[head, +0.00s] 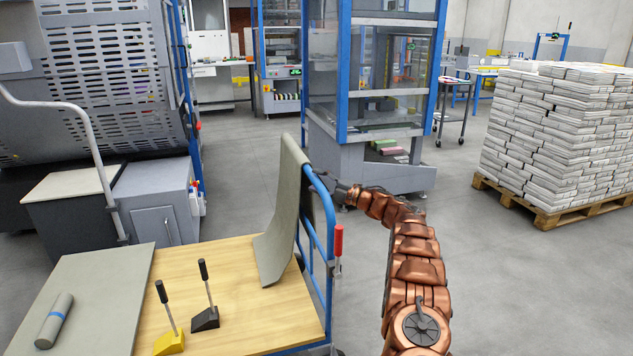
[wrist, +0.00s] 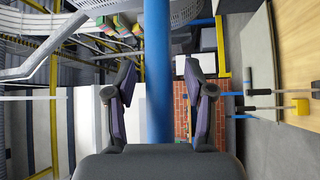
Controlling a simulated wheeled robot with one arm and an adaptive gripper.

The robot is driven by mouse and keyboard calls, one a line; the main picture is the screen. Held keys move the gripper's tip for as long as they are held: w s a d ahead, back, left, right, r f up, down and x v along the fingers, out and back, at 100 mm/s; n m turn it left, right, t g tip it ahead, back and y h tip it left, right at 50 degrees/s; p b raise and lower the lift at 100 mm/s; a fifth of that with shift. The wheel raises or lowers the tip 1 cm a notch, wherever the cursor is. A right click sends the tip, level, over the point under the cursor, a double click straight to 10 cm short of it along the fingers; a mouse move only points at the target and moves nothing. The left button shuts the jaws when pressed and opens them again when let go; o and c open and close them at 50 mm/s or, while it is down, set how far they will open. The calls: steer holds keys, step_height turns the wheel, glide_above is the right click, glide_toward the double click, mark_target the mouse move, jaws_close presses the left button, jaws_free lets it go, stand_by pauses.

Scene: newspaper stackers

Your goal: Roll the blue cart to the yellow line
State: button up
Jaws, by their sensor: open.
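The blue cart has a tubular blue end handle (head: 330,240) and a pale wooden deck (head: 240,310), at the lower left and centre of the head view. A grey sheet (head: 285,215) hangs over the handle. My gripper (wrist: 160,68) is at the upper part of the handle, on its right side in the head view. In the wrist view a blue tube (wrist: 158,110) stands between its two open fingers, with gaps on both sides. In the head view the fingers are small and partly hidden by the handle. I cannot make out a yellow line on the floor.
On the deck are a yellow wedge (head: 169,343), a black wedge (head: 205,320) and a grey roll (head: 54,320). A grey machine (head: 110,80) stands left, a blue-framed cabinet (head: 370,150) behind, a newspaper pallet (head: 560,212) right. Grey floor (head: 520,300) is clear at right.

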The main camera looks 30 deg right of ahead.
steer(key=v, duration=1.1)
stand_by(0.3)
